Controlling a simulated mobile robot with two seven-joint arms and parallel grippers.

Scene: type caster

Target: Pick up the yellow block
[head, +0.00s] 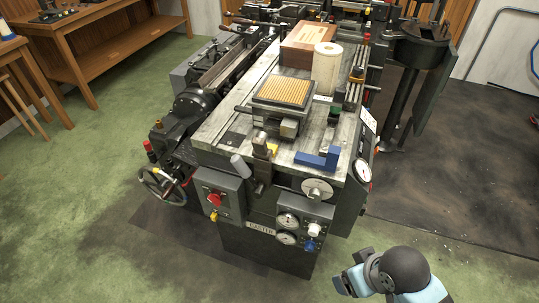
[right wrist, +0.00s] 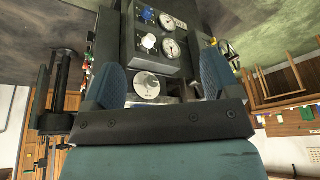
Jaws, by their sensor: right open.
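A small yellow block (head: 272,149) lies on the machine's grey top near its front edge, just right of an upright metal post (head: 261,150). It is small and partly hidden by the post. I cannot make it out in the right wrist view. My right gripper (head: 350,275) is low at the bottom right of the head view, in front of the machine and well apart from the block. In the right wrist view its two blue fingers (right wrist: 160,65) stand wide apart with nothing held between them. My left gripper is not in view.
A blue L-shaped block (head: 318,159) lies right of the yellow one. Behind are a ribbed tan plate (head: 285,93), a white roll (head: 326,68) and a wooden box (head: 305,45). Floor in front is clear.

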